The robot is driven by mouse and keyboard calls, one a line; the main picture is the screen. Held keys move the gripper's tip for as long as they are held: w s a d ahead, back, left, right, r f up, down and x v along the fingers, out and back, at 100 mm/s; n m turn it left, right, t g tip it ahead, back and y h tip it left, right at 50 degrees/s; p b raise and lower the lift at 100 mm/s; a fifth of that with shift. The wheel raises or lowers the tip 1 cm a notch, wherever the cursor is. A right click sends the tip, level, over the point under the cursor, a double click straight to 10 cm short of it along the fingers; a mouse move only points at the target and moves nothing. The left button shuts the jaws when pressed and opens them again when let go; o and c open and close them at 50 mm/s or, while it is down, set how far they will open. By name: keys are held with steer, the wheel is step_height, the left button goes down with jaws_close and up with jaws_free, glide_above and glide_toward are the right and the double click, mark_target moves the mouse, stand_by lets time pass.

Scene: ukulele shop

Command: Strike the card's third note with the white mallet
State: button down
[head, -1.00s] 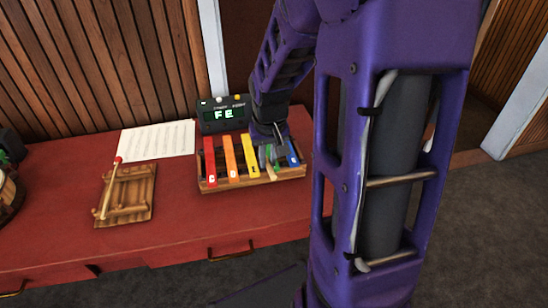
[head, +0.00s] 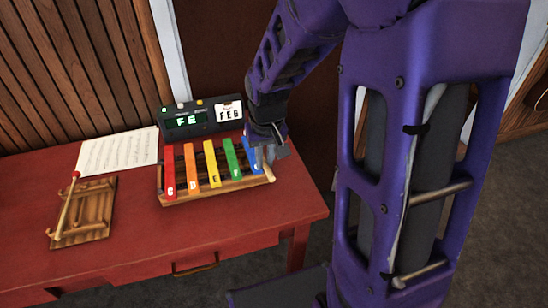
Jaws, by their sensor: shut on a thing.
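My gripper (head: 268,154) is shut on a mallet with a pale wooden handle (head: 268,174), at the right end of the xylophone. The mallet's head is hidden or too small to make out. The xylophone (head: 205,198) has a wooden frame and coloured bars: red C, orange D, yellow E (head: 212,163), green F (head: 232,158) and blue (head: 250,152). My gripper partly covers the blue bar; I cannot tell whether the mallet touches it. The white card (head: 229,113) behind reads F E G. The display (head: 187,121) beside it shows FE in green.
A red-headed mallet (head: 70,200) lies on a wooden rack (head: 95,212) at the left. A music sheet (head: 118,151) lies flat behind it. The red table (head: 135,240) is clear in front of the xylophone. My arm blocks the right side.

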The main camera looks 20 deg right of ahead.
steer(key=shift+d+f, duration=0.1)
steer(key=shift+d, duration=0.1)
steer(key=shift+f+b, duration=1.65)
steer(key=shift+f, duration=0.4)
steer(key=shift+f, duration=0.15)
step_height(320, 180, up, 4)
steer(key=p, duration=0.3)
steer(key=shift+a, duration=0.1)
stand_by(0.5)
